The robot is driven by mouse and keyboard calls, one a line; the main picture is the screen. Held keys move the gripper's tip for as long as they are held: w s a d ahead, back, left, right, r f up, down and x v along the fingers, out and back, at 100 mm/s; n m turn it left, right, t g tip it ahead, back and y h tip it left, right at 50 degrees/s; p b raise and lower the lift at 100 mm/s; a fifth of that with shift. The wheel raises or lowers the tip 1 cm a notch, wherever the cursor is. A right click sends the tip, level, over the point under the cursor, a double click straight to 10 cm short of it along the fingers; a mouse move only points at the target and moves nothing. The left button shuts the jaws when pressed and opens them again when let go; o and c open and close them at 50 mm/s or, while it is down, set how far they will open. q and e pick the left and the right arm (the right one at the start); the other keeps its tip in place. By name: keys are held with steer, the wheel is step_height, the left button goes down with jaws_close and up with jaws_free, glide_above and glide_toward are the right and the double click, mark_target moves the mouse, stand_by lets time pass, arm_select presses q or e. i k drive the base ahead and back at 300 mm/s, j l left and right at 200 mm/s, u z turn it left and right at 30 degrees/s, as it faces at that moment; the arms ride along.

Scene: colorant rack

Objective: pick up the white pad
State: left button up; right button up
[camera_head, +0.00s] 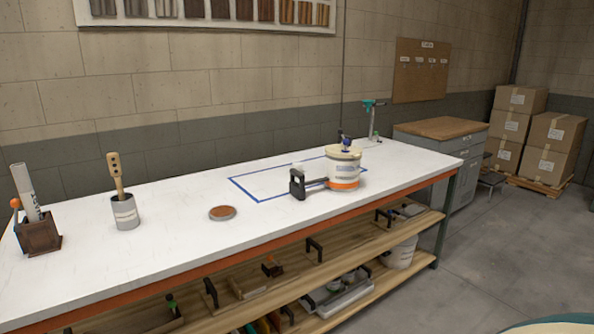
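I cannot pick out the white pad with certainty. A small whitish piece (298,167) shows at the top of a black handled object (297,186) on the white workbench (180,250), but it is too small to identify. The black object stands just left of a white tub with an orange band (343,171), inside or at the edge of a blue taped rectangle (243,189). Neither of my grippers is in view.
A round brown disc (222,213), a grey can with a wooden-handled tool (125,212) and a brown holder (38,235) stand on the left half. Lower shelves (240,310) hold several items. A cabinet (440,128) and stacked boxes (515,112) stand at right. Bench front is clear.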

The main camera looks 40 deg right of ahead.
mark_target(298, 165)
steer(key=z, duration=0.4)
steer(key=i+l+z, duration=0.25)
steer(key=z, duration=0.15)
steer(key=i+l+z, duration=0.2)
steer(key=i+z, duration=0.15)
steer(key=i+l+z, duration=0.1)
steer(key=i+z, duration=0.3)
steer(key=k, duration=0.1)
